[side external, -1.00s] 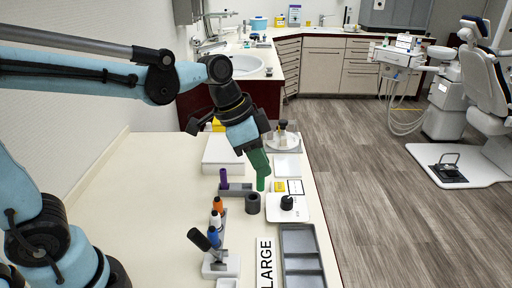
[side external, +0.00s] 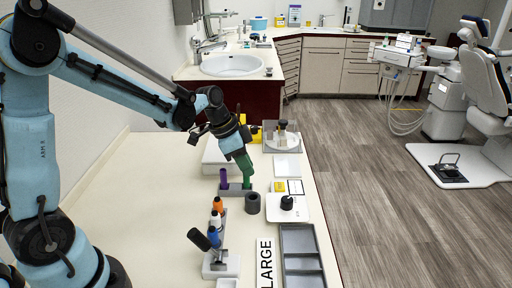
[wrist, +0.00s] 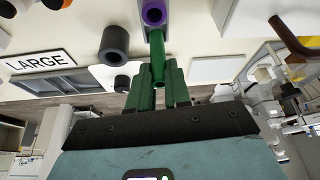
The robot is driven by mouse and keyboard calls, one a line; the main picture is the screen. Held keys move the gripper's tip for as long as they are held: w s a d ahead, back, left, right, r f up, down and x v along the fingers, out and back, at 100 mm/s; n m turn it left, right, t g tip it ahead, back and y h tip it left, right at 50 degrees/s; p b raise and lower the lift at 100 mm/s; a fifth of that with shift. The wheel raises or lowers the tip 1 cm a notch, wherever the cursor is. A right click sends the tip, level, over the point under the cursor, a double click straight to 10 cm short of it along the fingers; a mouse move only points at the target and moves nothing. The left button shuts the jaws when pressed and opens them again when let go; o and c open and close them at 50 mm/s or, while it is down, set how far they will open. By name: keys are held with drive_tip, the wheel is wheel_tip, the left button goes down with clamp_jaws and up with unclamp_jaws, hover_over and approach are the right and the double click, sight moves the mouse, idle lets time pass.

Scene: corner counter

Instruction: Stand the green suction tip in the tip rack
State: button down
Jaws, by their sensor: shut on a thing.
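The green suction tip (side external: 248,184) is between the green fingers of my gripper (side external: 243,164), roughly upright, over the right end of the grey tip rack (side external: 236,190). I cannot tell whether its lower end is inside the rack or just above it. A purple tip (side external: 224,177) stands in the rack's left end. In the wrist view, my gripper (wrist: 159,82) is shut on the green tip (wrist: 157,50), which points toward the rack, with the purple tip (wrist: 154,13) just beyond it.
A dark hollow cylinder (side external: 253,203) stands close to the rack's front right. A white plate with a black knob (side external: 287,203) lies to the right. Orange, white and blue items stand in a holder (side external: 217,225) nearer the camera. A grey compartment tray (side external: 301,264) lies at front right.

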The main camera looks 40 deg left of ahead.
drive_tip(key=shift+f, duration=0.9)
drive_tip(key=shift+f, duration=0.15)
drive_tip(key=c, duration=1.1)
unclamp_jaws()
drive_tip(key=v, duration=1.1)
drive_tip(key=shift+s+d+f+n+t+y, duration=0.2)
drive_tip(key=shift+s+d+n+t+y, duration=0.4)
drive_tip(key=shift+s+n, duration=0.9)
drive_tip(key=shift+s+d+f+n+t+y, duration=0.15)
drive_tip(key=shift+s+d+n+t+y, duration=0.2)
drive_tip(key=shift+s+d+n+t, duration=1.05)
drive_tip(key=shift+s+d+f+n+g+y, duration=0.15)
drive_tip(key=shift+s+d+n+y, duration=0.55)
drive_tip(key=shift+s, duration=1.5)
